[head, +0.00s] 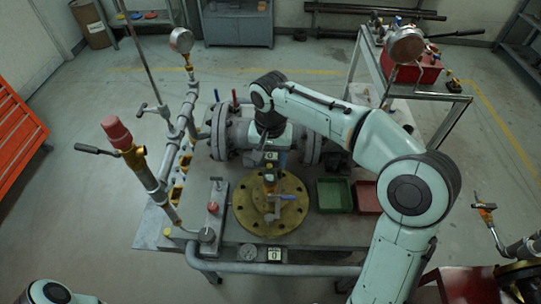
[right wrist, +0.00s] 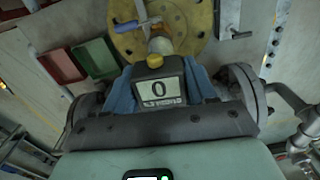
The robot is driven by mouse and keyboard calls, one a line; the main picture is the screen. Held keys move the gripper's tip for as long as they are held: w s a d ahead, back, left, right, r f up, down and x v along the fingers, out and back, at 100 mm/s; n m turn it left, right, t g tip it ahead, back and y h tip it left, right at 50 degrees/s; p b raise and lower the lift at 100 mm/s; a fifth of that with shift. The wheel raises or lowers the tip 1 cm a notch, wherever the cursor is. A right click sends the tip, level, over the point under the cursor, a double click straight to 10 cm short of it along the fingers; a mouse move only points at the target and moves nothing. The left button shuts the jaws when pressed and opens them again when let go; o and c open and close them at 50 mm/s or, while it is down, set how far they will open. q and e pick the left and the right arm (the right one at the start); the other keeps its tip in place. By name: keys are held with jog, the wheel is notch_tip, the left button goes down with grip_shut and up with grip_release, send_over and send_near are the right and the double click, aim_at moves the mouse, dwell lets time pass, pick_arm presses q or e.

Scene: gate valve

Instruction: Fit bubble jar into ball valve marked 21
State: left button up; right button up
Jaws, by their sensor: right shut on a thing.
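My right gripper (head: 270,160) reaches down over the brass round flange (head: 245,212) on the bench. It is shut on a dark-cased device with a display reading 0 (right wrist: 158,90), which sits between its blue fingers in the right wrist view. I cannot tell whether this is the bubble jar. A valve with a blue lever (head: 287,196) stands on the flange just below the gripper; its lever also shows in the right wrist view (right wrist: 128,26). Whether device and valve touch is unclear. No mark 21 is legible. My left gripper is out of view.
A green tray (head: 334,195) and a red tray (head: 366,198) lie right of the flange. A large grey flanged pipe (head: 222,132) lies behind it. A red-capped pipe (head: 117,132) and a gauge post (head: 181,40) rise at left. A small 0 display (head: 274,254) sits at the front edge.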

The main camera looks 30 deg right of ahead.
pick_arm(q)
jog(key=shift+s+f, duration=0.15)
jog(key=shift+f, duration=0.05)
pick_arm(e)
jog(key=shift+f, duration=0.45)
dwell(0.5)
jog(key=o, duration=1.6)
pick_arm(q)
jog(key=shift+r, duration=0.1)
pick_arm(e)
jog(key=shift+r, duration=0.1)
jog(key=shift+r+p, duration=1.35)
jog(key=shift+r, duration=1.35)
pick_arm(q)
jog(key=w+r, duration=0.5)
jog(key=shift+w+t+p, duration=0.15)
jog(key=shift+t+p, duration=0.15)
jog(key=shift+p, duration=0.1)
pick_arm(e)
jog(key=shift+r, duration=1.2)
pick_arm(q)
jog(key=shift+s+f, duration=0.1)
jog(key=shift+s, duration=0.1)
